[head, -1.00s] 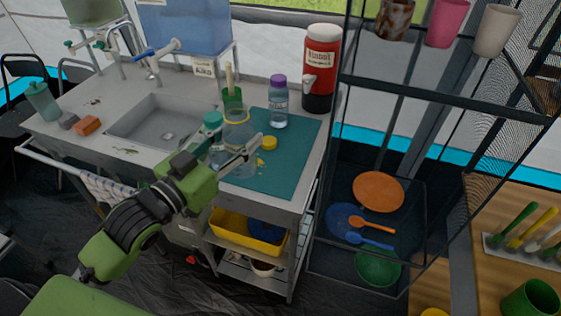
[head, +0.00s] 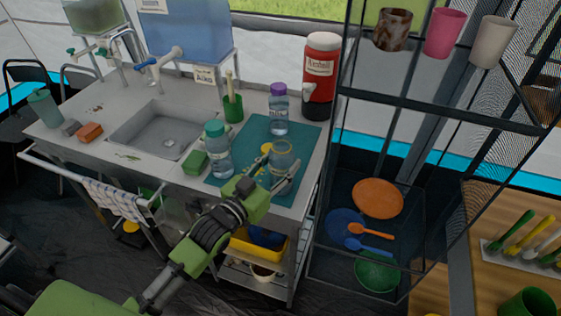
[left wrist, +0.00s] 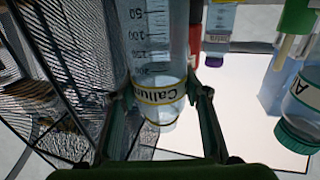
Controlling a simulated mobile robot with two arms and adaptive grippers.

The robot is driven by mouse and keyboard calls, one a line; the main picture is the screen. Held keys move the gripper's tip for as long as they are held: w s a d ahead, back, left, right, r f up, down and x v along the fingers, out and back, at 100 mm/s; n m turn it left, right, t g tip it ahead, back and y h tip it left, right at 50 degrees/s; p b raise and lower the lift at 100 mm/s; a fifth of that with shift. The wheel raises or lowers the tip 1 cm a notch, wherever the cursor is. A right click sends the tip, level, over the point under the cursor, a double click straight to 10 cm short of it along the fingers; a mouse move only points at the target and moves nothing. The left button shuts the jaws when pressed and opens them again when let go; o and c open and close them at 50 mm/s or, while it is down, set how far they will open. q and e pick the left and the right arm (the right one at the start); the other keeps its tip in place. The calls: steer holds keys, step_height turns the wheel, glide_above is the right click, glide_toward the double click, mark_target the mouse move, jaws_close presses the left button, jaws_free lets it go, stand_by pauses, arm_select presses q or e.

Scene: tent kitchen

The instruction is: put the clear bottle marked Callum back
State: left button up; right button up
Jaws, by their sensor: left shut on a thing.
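The clear bottle (head: 281,162) has a yellow ring and sits in my left gripper (head: 280,184) over the front right of the teal mat (head: 303,135). My right gripper is not in view.
A teal-capped bottle (head: 217,152) stands left of the held one, and a purple-capped bottle (head: 278,110) stands behind. A green sponge (head: 194,162), a sink (head: 160,125) and a red drink dispenser (head: 320,75) are on the counter. A black mesh shelf (head: 440,108) rises at the right.

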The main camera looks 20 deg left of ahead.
arm_select(q)
steer(key=shift+f, duration=0.2)
steer(key=o, duration=1.2)
steer(key=shift+r, duration=0.2)
steer(key=shift+s+a+f, duration=0.1)
steer(key=shift+s+f, duration=0.05)
steer(key=shift+s, duration=0.15)
steer(key=b+v, duration=0.1)
steer(key=v, duration=1)
steer(key=shift+s+b, duration=0.25)
steer(key=shift+b, duration=0.05)
